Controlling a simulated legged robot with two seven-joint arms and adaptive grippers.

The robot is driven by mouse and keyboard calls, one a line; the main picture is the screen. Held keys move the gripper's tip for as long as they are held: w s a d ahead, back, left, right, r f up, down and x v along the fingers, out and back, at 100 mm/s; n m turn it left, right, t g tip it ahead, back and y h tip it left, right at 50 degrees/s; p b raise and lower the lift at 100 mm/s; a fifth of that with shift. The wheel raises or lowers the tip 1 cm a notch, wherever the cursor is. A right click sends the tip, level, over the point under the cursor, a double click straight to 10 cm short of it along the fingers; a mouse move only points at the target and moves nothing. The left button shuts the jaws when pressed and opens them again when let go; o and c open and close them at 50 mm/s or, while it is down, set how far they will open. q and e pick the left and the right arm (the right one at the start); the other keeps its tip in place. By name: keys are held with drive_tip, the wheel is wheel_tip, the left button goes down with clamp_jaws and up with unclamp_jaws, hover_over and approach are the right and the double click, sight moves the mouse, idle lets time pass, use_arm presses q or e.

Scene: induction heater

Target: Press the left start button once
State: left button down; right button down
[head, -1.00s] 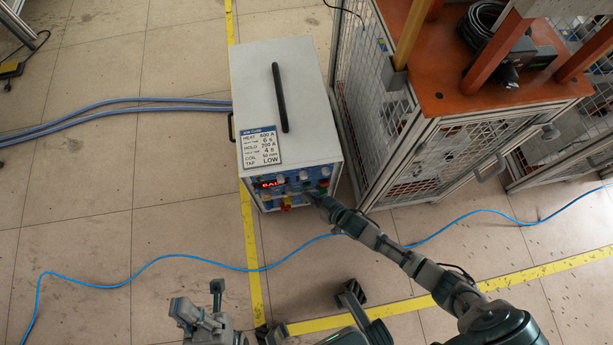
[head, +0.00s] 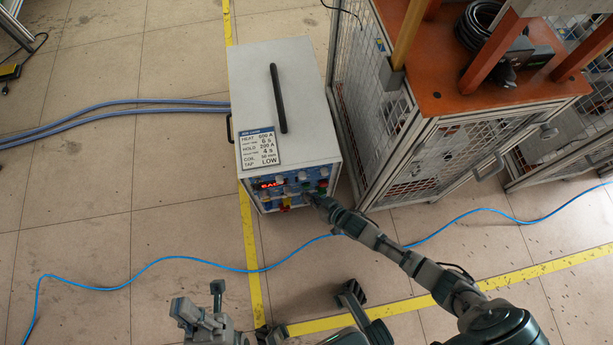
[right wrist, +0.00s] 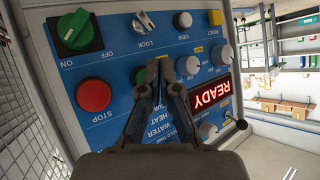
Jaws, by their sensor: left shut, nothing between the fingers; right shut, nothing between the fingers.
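The heater box (head: 285,90) stands on the floor with its blue control panel (right wrist: 120,60) facing me. My right gripper (right wrist: 160,62) is shut and empty, with its fingertips at the middle of the panel; whether they touch it I cannot tell. In the head view it is at the box's front (head: 312,198). A red stop button (right wrist: 93,95), a green on/off switch (right wrist: 78,30), several pale knobs (right wrist: 187,65) and a red READY display (right wrist: 210,93) show. My left gripper (head: 198,312) is shut and empty, low in view.
A metal mesh cage with an orange top (head: 440,90) stands close to the box's right side. A blue cable (head: 150,262) crosses the floor in front, and blue hoses (head: 120,108) run from the box to the left. Open floor lies at the left.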

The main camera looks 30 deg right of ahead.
idle(0.4)
drive_tip(key=shift+w+d, duration=0.1)
drive_tip(key=shift+w, duration=0.3)
drive_tip(key=shift+w+d, duration=0.15)
drive_tip(key=shift+w, duration=0.25)
idle(0.5)
drive_tip(key=shift+r, duration=0.1)
drive_tip(key=shift+s+a+p, duration=0.25)
drive_tip(key=shift+s+p, duration=0.2)
drive_tip(key=shift+s, duration=0.35)
